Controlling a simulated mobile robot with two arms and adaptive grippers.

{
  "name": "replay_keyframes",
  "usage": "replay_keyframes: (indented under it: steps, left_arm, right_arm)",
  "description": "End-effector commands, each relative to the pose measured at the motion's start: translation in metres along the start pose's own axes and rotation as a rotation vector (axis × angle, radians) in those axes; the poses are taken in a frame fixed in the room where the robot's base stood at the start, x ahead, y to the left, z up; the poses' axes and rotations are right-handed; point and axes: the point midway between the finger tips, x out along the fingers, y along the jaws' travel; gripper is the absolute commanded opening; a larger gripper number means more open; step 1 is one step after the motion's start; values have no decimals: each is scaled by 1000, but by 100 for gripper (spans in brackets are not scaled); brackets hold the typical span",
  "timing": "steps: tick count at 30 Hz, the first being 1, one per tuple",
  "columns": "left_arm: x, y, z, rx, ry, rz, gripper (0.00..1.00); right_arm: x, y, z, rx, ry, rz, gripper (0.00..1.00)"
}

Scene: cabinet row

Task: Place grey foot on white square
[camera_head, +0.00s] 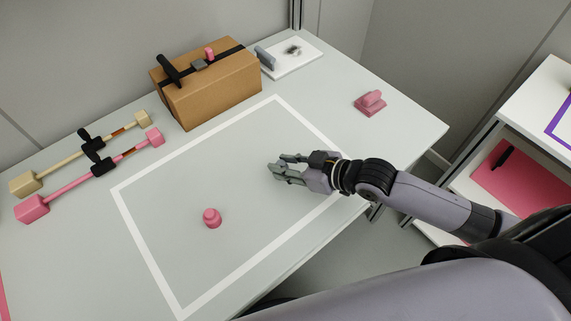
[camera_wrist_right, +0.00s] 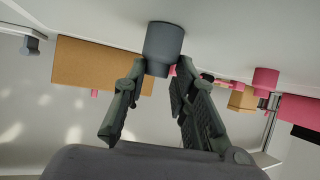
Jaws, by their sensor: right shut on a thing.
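The white square (camera_head: 195,143) is an outline on the pale tabletop. My right gripper (camera_head: 278,170) reaches in from the right and is over the right part of the area inside this outline. In the right wrist view, its fingers (camera_wrist_right: 155,78) are shut on the grey foot (camera_wrist_right: 163,42), a short dark grey cylinder held at the fingertips. In the head view the foot is hard to tell apart from the grey fingers. I cannot tell whether it touches the table. My left gripper is not in view.
A pink foot (camera_head: 212,218) stands inside the outline. A cardboard box (camera_head: 215,90) is behind it. Pink and beige bars (camera_head: 62,165) lie at the left. A white board (camera_head: 298,62) and a pink piece (camera_head: 370,103) are at the back right. The middle of the outline is clear.

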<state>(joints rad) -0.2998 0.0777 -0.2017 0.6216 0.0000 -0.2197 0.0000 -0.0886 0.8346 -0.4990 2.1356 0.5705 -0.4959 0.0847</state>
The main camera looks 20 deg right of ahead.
Motion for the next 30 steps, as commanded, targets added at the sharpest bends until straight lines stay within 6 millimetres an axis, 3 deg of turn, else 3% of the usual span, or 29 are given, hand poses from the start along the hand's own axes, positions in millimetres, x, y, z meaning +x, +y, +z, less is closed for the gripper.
replay_keyframes:
  steps: [10, 11, 19, 30]
  left_arm:
    - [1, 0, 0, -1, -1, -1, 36]
    - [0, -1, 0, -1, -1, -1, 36]
    - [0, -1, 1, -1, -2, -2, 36]
    - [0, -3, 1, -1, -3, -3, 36]
  right_arm:
    - [2, 0, 2, -1, 2, 0, 0]
    - [1, 0, 2, -1, 2, 0, 27]
    - [1, 0, 2, 0, 1, 0, 45]
    - [-2, 0, 0, 0, 0, 0, 45]
